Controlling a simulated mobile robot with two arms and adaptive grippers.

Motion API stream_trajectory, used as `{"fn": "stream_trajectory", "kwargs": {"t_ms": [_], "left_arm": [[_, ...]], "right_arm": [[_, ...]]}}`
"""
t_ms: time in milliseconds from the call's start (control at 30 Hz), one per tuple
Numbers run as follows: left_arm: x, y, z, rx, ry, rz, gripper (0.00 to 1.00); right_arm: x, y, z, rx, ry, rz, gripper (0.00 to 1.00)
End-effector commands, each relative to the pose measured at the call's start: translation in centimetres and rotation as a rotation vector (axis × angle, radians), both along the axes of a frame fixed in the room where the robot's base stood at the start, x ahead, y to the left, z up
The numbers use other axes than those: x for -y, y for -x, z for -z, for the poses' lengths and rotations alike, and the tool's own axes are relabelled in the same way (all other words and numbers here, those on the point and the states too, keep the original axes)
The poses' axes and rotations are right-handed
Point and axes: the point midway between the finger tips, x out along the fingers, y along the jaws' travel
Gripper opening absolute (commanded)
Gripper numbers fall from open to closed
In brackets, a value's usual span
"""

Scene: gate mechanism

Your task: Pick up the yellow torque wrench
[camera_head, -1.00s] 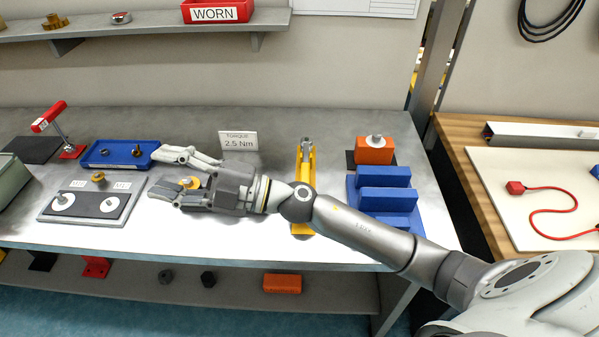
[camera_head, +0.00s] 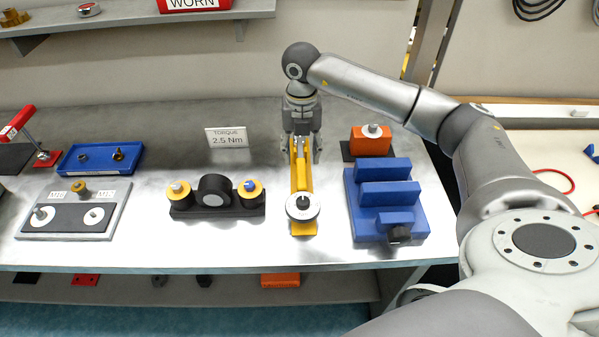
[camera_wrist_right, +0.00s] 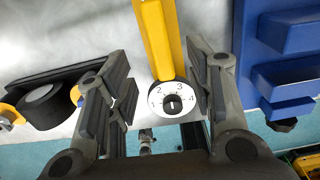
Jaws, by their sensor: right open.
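The yellow torque wrench (camera_head: 302,178) lies on the bench, pointing away from me, with a round white dial (camera_head: 303,207) at its near end. My right gripper (camera_head: 301,153) hangs over its far part, fingers down on either side of it. In the right wrist view the yellow shaft (camera_wrist_right: 159,38) and numbered dial (camera_wrist_right: 172,102) show between the open fingers of the right gripper (camera_wrist_right: 160,78). I see gaps on both sides, so the gripper is not closed on it. The far end is hidden behind the gripper. My left gripper is out of view.
A blue stepped block (camera_head: 385,200) stands close right of the wrench, with an orange block (camera_head: 371,141) behind it. A black fixture with yellow rollers (camera_head: 216,196) stands to the left. A torque sign (camera_head: 227,138) is behind. A shelf (camera_head: 120,30) runs above the back.

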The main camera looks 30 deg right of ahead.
Motion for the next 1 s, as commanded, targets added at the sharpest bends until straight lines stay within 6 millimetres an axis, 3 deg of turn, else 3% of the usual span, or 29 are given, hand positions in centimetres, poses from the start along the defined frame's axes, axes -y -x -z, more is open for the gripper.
{"fn": "stream_trajectory", "kwargs": {"t_ms": [200, 433, 700, 1000], "left_arm": [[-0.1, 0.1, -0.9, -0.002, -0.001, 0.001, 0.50], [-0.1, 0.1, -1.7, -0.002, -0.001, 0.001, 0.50], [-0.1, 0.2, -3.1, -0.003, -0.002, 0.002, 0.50], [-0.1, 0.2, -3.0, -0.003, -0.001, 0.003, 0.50]], "right_arm": [[-0.1, 0.1, 3.3, -0.004, -0.004, -0.004, 0.48], [-0.1, 0.1, 5.1, -0.004, -0.004, -0.004, 0.48], [0.0, -0.1, 8.9, -0.003, -0.005, -0.004, 0.48], [0.1, -0.1, 9.5, 0.000, -0.005, -0.006, 0.48]]}}
